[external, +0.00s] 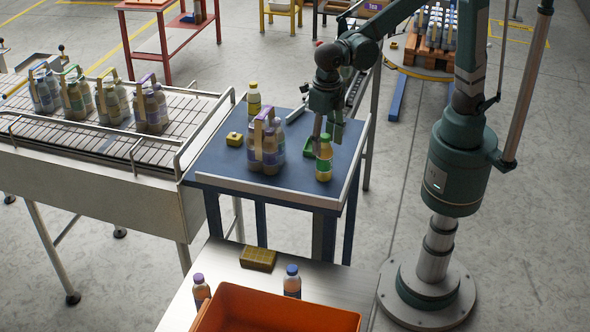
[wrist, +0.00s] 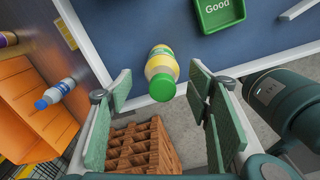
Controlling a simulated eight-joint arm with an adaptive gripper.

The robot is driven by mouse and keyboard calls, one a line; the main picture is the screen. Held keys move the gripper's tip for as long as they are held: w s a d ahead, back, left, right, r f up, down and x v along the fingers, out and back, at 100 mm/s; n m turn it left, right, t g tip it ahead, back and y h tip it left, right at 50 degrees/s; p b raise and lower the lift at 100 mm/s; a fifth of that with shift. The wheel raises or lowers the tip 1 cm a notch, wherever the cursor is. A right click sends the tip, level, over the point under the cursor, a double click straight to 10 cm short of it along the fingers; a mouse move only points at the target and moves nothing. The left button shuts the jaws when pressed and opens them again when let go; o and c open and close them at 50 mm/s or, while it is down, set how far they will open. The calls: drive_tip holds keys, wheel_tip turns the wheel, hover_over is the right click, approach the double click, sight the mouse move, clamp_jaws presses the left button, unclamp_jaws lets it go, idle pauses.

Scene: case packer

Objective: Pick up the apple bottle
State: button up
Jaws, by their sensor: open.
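A bottle with a green cap, amber contents and a green label (external: 324,163) stands near the front right edge of the blue table (external: 215,160); its label is not readable. It matches the apple bottle best. My gripper (external: 327,137) is open and empty, just above and behind this bottle in the external view. In the wrist view the bottle (wrist: 161,68) shows between the spread fingers (wrist: 160,92), its green cap toward the camera. No finger visibly touches it. Another bottle with a yellow cap (external: 254,99) stands at the table's back left.
A purple-handled bottle pack (external: 267,150) stands left of the green-capped bottle. A green tray marked "Good" (wrist: 220,12) lies close by. A yellow block (external: 234,139) sits at the table's left. An orange crate (external: 270,300) and two bottles are on the front bench.

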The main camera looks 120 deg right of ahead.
sight(325, 159)
drive_tip(key=shift+f, duration=0.1)
drive_tip(key=shift+f, duration=1.2)
drive_tip(key=shift+s+d+f, duration=0.1)
drive_tip(key=shift+d+f, duration=0.05)
drive_tip(key=shift+f, duration=2.45)
drive_tip(key=c, duration=1.1)
drive_tip(key=shift+r, duration=0.15)
drive_tip(key=shift+r, duration=4.9)
